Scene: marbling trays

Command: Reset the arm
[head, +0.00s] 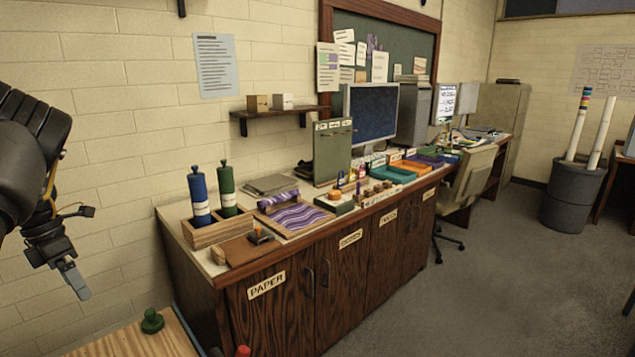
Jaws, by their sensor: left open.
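My left arm comes in at the left edge, raised in front of the brick wall. Its gripper (72,272) hangs down, open and empty, left of the wooden cabinet and apart from everything. It is above and to the left of a light wooden surface (140,342) at the bottom edge. My right gripper is not in view.
The long cabinet (290,298) holds a blue bottle (199,196) and a green bottle (227,190) in a wooden box, a purple marbled tray (322,216), and several coloured trays. A green knob-like object (152,320) stands on the light wooden surface.

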